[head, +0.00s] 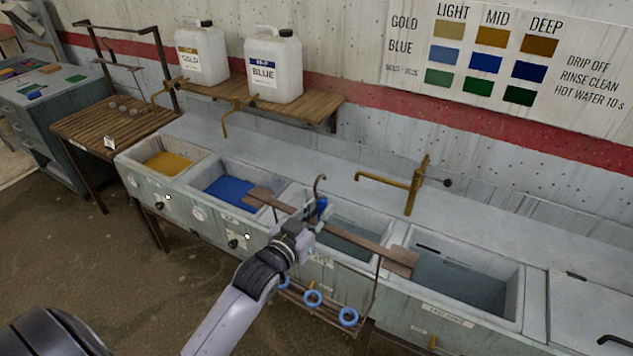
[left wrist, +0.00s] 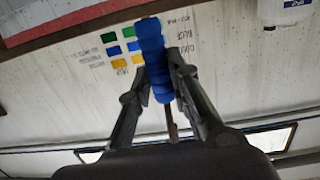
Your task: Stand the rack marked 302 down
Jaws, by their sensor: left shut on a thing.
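My left gripper (head: 316,226) is shut on the blue handle (head: 321,207) of a rack, below its curved metal hook. The blue handle also shows between the fingers in the left wrist view (left wrist: 155,62). The rack has a brown wooden bar (head: 396,260) on each side, above the basins. A wire frame with several blue rings (head: 312,298) hangs below, in front of the sink's front face. My left arm hides part of the rack, and I cannot read a number on it. My right gripper is not in view.
A row of basins holds yellow liquid (head: 167,163), blue liquid (head: 229,190) and grey liquid (head: 458,285). A brass tap (head: 410,185) rises behind them. A slatted wooden table (head: 90,128) stands at the left, partly clear. Jugs (head: 274,66) stand on a shelf behind.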

